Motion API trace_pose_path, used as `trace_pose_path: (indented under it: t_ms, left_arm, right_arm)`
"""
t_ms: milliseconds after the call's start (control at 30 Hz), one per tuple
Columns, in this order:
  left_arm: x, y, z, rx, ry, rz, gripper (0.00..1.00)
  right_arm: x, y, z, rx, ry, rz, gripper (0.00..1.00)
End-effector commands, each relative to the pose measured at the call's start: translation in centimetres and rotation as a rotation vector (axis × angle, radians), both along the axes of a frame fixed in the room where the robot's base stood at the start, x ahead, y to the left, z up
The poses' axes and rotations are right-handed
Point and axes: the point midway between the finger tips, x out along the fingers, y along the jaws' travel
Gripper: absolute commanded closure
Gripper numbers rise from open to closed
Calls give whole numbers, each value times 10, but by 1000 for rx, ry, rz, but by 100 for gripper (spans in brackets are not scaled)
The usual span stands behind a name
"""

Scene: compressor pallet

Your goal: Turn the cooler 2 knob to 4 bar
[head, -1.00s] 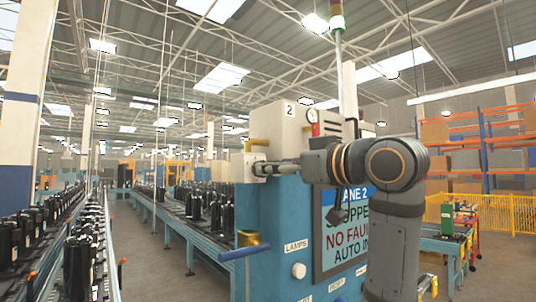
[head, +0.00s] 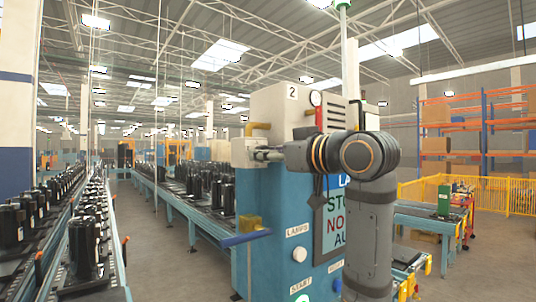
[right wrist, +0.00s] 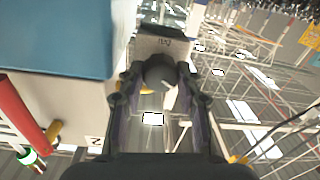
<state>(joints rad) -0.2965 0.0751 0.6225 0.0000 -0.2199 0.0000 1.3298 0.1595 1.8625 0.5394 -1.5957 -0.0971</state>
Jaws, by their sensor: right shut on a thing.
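The cooler 2 cabinet (head: 277,108) is cream on top and blue below, with a "2" label. A small pale box (head: 240,152) sticks out at its left side. My right gripper (head: 262,155) is at this box, its arm reaching in from the right. In the right wrist view, a dark round knob (right wrist: 160,72) sits between my right gripper's fingers (right wrist: 160,88), on the front of the box (right wrist: 165,43), whose small label seems to read "REG". The gripper is shut on the knob. A round gauge (head: 315,98) stands on the cabinet; its reading is too small to tell. My left gripper is not in view.
A partly hidden status screen (head: 333,222) is on the cabinet's blue front, behind my right arm. A blue-handled bar (head: 246,238) juts out lower left. Conveyors with black compressors (head: 195,185) run along the left. A yellow fence (head: 465,193) stands at the right.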

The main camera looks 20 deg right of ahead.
Motion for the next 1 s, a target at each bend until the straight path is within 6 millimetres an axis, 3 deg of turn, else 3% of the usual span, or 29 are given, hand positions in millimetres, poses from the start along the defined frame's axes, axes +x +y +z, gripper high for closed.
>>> trace_pose_path:
  t_ms: [133,367,1000]
  left_arm:
    - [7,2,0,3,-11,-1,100]
    - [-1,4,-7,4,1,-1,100]
    - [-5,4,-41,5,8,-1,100]
  right_arm:
    - [0,0,-1,11,8,0,96]
    - [0,0,-3,95,38,-1,96]
    - [1,-1,-5,630,235,0,96]
